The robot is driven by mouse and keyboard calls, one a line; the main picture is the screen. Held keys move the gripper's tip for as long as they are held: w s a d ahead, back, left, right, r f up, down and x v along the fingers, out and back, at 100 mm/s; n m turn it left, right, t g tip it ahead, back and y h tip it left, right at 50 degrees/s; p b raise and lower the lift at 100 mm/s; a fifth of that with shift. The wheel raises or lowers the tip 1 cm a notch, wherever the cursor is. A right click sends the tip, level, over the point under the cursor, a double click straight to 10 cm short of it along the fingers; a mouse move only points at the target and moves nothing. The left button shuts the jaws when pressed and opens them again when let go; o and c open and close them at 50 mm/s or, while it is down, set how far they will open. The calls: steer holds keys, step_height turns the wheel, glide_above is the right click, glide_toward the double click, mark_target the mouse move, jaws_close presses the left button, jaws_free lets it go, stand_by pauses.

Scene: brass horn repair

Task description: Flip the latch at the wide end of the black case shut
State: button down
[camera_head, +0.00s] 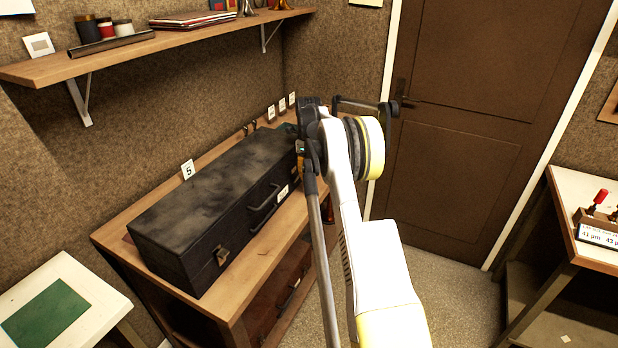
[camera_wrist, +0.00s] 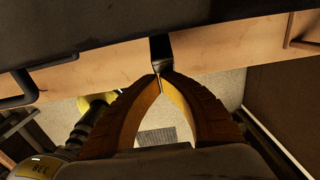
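The long black case (camera_head: 205,195) lies on a wooden bench, lid down. One latch (camera_head: 221,254) shows on its front at the near left end, with a handle (camera_head: 263,206) farther along. My gripper (camera_head: 302,166) is at the far right end of the case, mostly hidden behind my arm. In the wrist view my gripper (camera_wrist: 160,76) has its two orange-brown fingers brought together at the tips. The tips are at the lower edge of a small dark latch piece (camera_wrist: 161,50) on the case; whether they pinch or only touch it is unclear.
The handle (camera_wrist: 38,82) shows left of the fingers in the wrist view. The wooden bench (camera_head: 211,306) has a narrow bare strip before the case. A number 5 card (camera_head: 188,170) stands behind it. A shelf (camera_head: 150,45) hangs above. A brown door (camera_head: 455,120) is at right.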

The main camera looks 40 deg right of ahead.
steer(key=shift+w+a+r+p, duration=0.25)
steer(key=shift+w+r+p, duration=0.2)
steer(key=shift+w+r, duration=0.1)
steer(key=shift+r, duration=0.1)
stand_by(0.3)
steer(key=shift+s+r+p, duration=0.1)
steer(key=shift+r+p, duration=0.3)
steer(key=shift+r, duration=0.3)
